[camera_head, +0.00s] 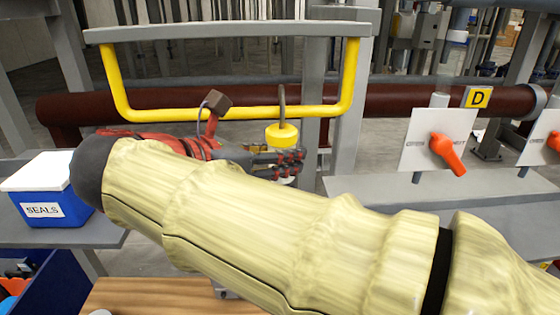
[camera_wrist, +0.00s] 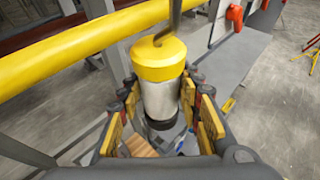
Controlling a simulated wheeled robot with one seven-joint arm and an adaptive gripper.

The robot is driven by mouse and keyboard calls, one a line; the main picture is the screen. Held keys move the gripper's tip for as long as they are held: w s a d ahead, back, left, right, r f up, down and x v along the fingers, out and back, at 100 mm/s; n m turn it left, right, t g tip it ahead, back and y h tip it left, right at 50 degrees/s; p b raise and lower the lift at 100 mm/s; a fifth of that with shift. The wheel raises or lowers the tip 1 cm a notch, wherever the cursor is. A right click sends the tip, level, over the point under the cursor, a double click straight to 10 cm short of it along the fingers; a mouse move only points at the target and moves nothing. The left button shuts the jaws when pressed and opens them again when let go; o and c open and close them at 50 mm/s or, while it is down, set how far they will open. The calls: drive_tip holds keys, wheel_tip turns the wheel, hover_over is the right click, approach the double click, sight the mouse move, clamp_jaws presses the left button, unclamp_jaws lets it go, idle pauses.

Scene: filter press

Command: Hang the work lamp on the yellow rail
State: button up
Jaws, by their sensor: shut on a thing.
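The work lamp has a yellow cap (camera_head: 282,134) with a dark grey hook standing up from it. In the wrist view the lamp (camera_wrist: 160,95) shows a yellow top above a pale metallic body, between the fingers of my gripper (camera_wrist: 165,100). My gripper (camera_head: 278,160) is shut around the lamp body and holds it roughly upright. The yellow rail (camera_head: 220,114) runs across at the height of the hook; it also shows in the wrist view (camera_wrist: 70,60), left of the lamp. The hook overlaps the rail in the head view; I cannot tell whether it touches or loops over it.
A grey beam (camera_head: 230,29) tops the rail's frame. A dark red pipe (camera_head: 400,99) runs behind. A blue box labelled SEALS (camera_head: 48,212) stands at left. A white panel with an orange handle (camera_head: 445,150) stands at right. The grey shelf (camera_head: 400,188) beneath it is mostly bare.

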drive_tip(key=shift+w+f, duration=0.6)
drive_tip(key=shift+f, duration=0.6)
drive_tip(key=shift+w+f, duration=0.1)
drive_tip(key=o, duration=1.4)
